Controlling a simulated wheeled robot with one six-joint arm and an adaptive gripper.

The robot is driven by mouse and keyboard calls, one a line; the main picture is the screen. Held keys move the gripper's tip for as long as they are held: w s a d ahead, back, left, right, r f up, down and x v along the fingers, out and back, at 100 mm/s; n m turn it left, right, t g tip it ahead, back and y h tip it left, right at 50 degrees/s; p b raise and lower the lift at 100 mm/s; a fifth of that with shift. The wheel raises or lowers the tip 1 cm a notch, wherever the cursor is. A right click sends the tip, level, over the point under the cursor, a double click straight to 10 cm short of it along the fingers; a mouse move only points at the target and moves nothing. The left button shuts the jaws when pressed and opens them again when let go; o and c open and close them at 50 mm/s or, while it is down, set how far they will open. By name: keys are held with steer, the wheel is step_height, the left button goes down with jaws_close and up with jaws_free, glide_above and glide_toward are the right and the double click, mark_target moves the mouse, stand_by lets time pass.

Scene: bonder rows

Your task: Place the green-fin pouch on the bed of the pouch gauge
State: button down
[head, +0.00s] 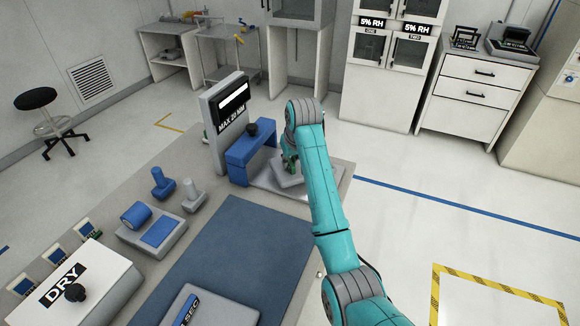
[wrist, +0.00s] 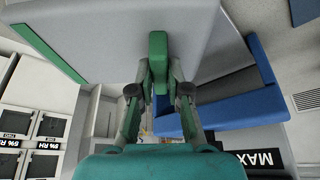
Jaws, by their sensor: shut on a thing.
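The green-fin pouch is a flat grey pouch (wrist: 115,22) with a green edge strip (wrist: 45,48) and a green fin (wrist: 158,62). My gripper (wrist: 158,88) is shut on the fin in the wrist view. In the head view my gripper (head: 289,160) and the pouch (head: 293,178) are at the right of the pouch gauge's blue bridge (head: 250,150), over its pale bed (head: 262,184). I cannot tell whether the pouch touches the bed. My arm hides part of both. The blue bridge also shows close by in the wrist view (wrist: 230,112).
The gauge's upright sign (head: 226,118) stands behind the bridge. A blue mat (head: 235,245), a blue roller block (head: 150,232), two small posts, and a white DRY box (head: 85,285) share the bench. A grey SEC box (head: 215,308) is at the front.

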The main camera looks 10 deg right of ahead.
step_height(320, 180, down, 2)
steer(key=shift+f, duration=0.25)
steer(key=c, duration=1.1)
jaws_free()
steer(key=shift+c, duration=0.2)
steer(key=v, duration=1.2)
steer(key=shift+w, duration=0.1)
